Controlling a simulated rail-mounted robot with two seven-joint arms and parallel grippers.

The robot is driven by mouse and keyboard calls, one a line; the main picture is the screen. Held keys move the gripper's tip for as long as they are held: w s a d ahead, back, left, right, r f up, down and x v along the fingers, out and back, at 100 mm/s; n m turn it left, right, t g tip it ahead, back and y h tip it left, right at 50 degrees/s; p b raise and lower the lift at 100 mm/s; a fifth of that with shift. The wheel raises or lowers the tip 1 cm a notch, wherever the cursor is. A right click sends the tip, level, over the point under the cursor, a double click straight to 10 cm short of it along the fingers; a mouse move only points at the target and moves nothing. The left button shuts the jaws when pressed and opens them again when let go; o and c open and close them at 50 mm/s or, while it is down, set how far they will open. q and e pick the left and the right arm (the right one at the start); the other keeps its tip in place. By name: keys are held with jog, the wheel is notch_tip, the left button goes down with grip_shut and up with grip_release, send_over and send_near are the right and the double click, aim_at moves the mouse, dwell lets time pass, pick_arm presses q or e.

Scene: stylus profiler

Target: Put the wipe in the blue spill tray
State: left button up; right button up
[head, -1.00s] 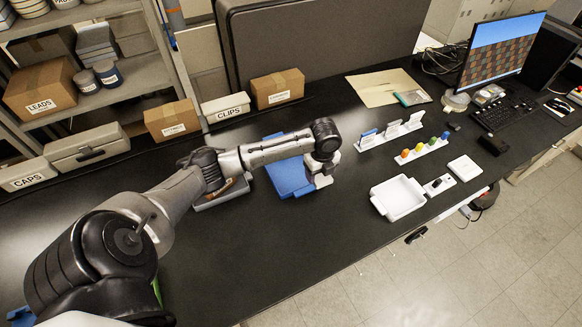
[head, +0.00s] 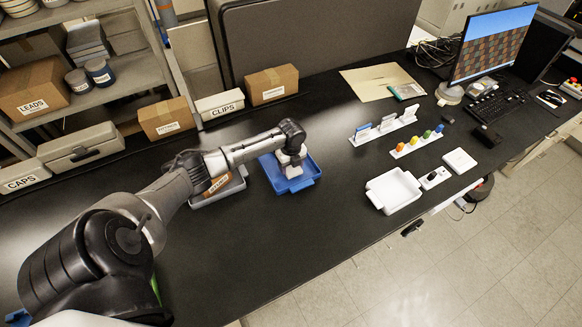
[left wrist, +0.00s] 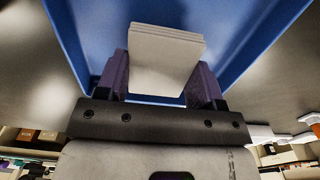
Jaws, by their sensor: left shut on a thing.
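The blue spill tray (head: 304,183) sits on the black bench, left of the middle in the head view. My left gripper (head: 292,170) is over this tray, pointing down. In the left wrist view, the left gripper (left wrist: 165,90) is shut on the wipe (left wrist: 165,50), a white folded stack between its two fingers. The blue tray (left wrist: 255,45) lies behind the wipe there, with its walls on both sides. In the head view the wipe is hard to tell apart from the pale gripper. I cannot tell whether it touches the tray floor. My right gripper is not in view.
A grey tray (head: 232,190) with a brown item stands close left of the blue tray, partly under my arm. Cardboard boxes (head: 272,85) and a CLIPS bin (head: 220,106) line the back. A white tray (head: 394,190) stands to the right, with clear bench between.

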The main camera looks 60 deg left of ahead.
pick_arm(q)
jog(key=shift+f, duration=0.75)
jog(key=shift+f, duration=0.2)
jog(key=o, duration=1.3)
